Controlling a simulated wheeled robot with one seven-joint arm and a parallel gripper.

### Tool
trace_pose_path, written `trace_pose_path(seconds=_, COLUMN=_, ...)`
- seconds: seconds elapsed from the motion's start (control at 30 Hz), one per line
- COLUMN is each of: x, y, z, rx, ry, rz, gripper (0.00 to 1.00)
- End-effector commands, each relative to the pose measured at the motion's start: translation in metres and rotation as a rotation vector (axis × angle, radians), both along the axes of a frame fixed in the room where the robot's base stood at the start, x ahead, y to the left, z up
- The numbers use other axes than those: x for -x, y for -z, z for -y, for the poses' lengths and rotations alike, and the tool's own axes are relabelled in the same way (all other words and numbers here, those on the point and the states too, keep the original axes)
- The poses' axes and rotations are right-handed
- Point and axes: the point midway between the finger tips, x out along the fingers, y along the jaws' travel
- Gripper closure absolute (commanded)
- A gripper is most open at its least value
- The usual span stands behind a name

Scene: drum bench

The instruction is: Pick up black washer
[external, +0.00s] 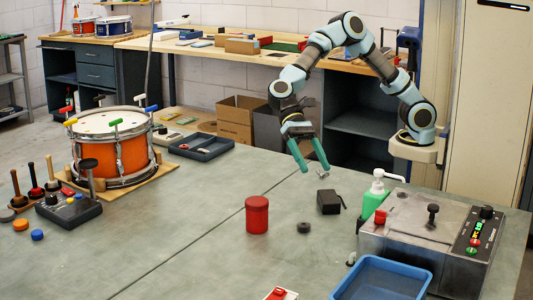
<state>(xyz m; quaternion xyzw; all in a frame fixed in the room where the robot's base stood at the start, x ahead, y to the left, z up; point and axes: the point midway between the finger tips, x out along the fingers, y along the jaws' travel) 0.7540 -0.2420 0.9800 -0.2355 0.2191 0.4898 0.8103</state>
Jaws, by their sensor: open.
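The black washer looks to be the small dark round piece (304,228) lying flat on the grey-green bench, right of the red canister. It is small, so its centre hole is hard to make out. My gripper (316,169) has teal fingers spread open and pointing down. It hangs above the bench, up and slightly right of the washer in the picture, and is apart from it. Nothing shows between the fingers, except a small metal piece (323,174) near the tips that seems to lie on the bench behind or below them.
A red canister (257,215) stands left of the washer and a black box (329,202) sits to its upper right. A green bottle (373,203), a grey control machine (415,240) and a blue tray (383,280) are at the right.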

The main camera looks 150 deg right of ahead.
Motion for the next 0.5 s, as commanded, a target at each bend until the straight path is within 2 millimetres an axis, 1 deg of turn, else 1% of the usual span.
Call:
trace_pose_path(seconds=0.03, x=-0.008, y=-0.001, z=0.016, rx=-0.066, ry=0.055, rz=-0.002, gripper=0.21)
trace_pose_path(seconds=0.17, x=-0.024, y=-0.017, z=0.051, rx=-0.227, ry=0.170, rz=-0.011, gripper=0.21)
trace_pose_path(seconds=0.23, x=-0.030, y=-0.026, z=0.072, rx=-0.314, ry=0.226, rz=-0.014, gripper=0.21)
trace_pose_path(seconds=0.3, x=-0.029, y=-0.001, z=0.064, rx=-0.309, ry=0.215, rz=-0.023, gripper=0.21)
trace_pose_path(seconds=0.33, x=-0.029, y=0.008, z=0.064, rx=-0.309, ry=0.214, rz=-0.024, gripper=0.21)
trace_pose_path(seconds=0.5, x=-0.028, y=0.049, z=0.064, rx=-0.303, ry=0.213, rz=-0.020, gripper=0.21)
